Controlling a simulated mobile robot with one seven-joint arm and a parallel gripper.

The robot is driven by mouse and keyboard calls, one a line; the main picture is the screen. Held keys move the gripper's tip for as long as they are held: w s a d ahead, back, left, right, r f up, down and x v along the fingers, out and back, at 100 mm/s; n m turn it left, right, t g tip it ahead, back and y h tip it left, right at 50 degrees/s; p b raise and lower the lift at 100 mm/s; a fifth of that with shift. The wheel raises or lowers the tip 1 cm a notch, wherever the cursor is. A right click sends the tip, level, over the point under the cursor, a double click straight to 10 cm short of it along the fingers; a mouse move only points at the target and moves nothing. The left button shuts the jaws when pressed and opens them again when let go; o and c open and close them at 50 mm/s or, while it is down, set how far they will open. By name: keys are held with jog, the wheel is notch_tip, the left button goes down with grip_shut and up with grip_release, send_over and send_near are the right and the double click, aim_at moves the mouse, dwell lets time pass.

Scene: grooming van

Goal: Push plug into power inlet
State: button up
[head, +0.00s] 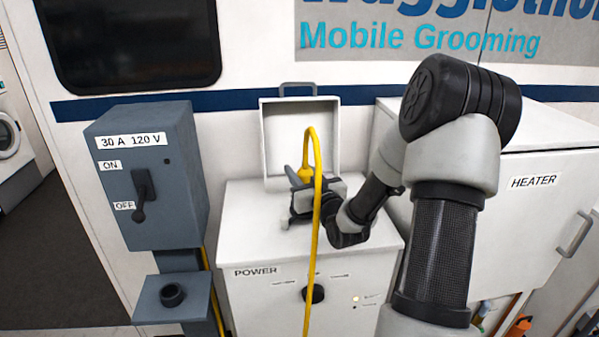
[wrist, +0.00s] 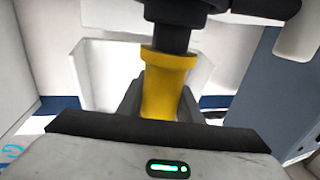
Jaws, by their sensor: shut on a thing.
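The yellow plug (head: 307,166) is above the white POWER cabinet (head: 250,215), in front of a raised white lid (head: 279,135). My gripper (head: 306,188) is shut around the plug. In the wrist view the yellow plug body (wrist: 167,85) sits between the dark fingers, with a black neck (wrist: 172,38) running to a wide black part at the top edge. I cannot tell whether that part is the power inlet or belongs to the plug. The inlet does not show clearly in the head view; my gripper and wrist cover the area below the plug. The yellow cable (head: 317,215) loops up from the plug and down the front.
A grey switch box (head: 150,190) stands at left, its handle toward OFF. Below it is a grey shelf with a round black socket (head: 172,295). The cabinet front has a black knob (head: 313,293) and a lit lamp. A HEATER cabinet (head: 535,215) stands at right, behind my arm.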

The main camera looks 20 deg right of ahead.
jog(key=shift+f+b, duration=0.75)
jog(key=shift+b, duration=0.4)
dwell(0.6)
